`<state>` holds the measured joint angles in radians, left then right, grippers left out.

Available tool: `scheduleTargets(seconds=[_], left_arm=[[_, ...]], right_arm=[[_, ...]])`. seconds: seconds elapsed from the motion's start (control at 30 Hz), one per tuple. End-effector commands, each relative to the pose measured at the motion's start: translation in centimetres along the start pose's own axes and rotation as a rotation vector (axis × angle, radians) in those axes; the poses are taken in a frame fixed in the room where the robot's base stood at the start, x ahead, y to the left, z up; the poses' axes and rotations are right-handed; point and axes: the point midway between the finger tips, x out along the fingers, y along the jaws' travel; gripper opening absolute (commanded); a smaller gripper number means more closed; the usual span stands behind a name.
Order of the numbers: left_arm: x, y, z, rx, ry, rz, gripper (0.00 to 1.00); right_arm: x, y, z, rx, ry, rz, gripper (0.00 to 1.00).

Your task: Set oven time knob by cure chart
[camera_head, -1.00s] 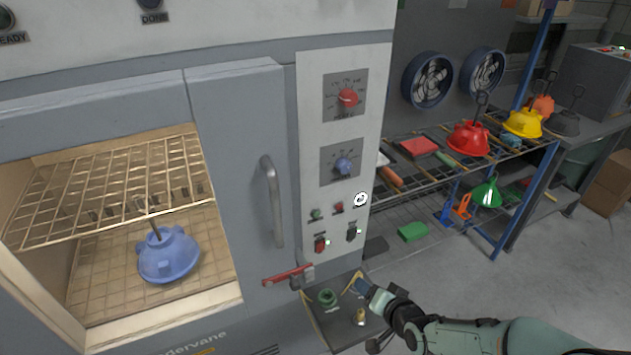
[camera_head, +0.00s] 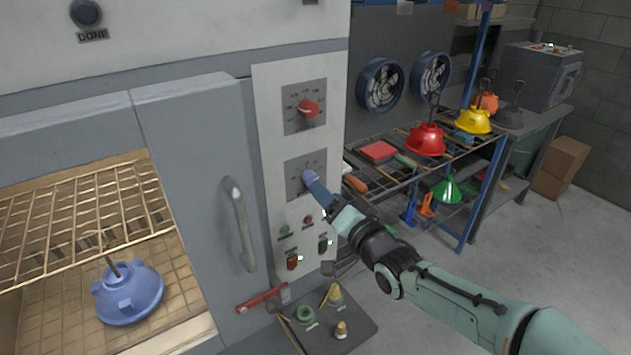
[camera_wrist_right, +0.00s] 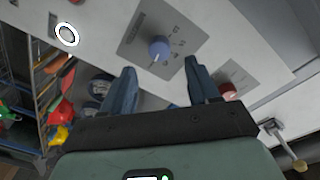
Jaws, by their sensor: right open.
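The oven's control panel (camera_head: 268,200) carries a red knob (camera_head: 308,108) above a blue knob (camera_head: 308,176), each on a grey dial plate. The dial lettering is too small to read, so I cannot tell which is the time knob. My right gripper (camera_head: 319,189) is at the blue knob in the head view, partly covering its dial. In the right wrist view, the open fingers (camera_wrist_right: 160,70) point at the blue knob (camera_wrist_right: 159,47), which shows between and just beyond their tips. The red knob (camera_wrist_right: 228,91) is beside the right finger. No cure chart is recognisable. My left gripper is not in view.
The oven chamber holds a blue hood (camera_head: 128,294) below a wire rack (camera_head: 85,215). A vertical door handle (camera_head: 240,225) stands left of the panel. A small tray (camera_head: 358,330) lies below. A shelf with red (camera_head: 426,140) and yellow hoods (camera_head: 473,121) is at right.

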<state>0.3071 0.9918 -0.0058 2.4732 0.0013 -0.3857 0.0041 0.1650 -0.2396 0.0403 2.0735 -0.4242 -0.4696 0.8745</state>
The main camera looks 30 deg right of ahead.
Motion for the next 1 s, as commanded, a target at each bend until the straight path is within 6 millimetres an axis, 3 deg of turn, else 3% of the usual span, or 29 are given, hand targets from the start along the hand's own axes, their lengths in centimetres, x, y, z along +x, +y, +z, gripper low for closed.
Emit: scheduleTargets(seconds=[0.1, 0.3, 0.7, 0.9, 1.0], left_arm=[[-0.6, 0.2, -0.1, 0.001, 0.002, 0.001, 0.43], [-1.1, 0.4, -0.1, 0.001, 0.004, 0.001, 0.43], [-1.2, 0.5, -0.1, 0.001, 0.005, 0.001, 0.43], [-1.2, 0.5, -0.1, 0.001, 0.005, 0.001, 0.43], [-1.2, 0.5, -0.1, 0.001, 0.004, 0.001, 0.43]], right_arm=[[2.5, 0.0, -0.1, 0.001, -0.001, 0.0, 0.6], [5.0, 0.0, 0.0, 0.0, -0.001, 0.0, 0.6], [5.8, 0.0, 0.0, 0.0, 0.0, 0.001, 0.6], [5.8, 0.0, 0.0, 0.0, 0.0, 0.001, 0.04], [5.8, 0.0, 0.0, -0.001, 0.0, 0.0, 0.04]])
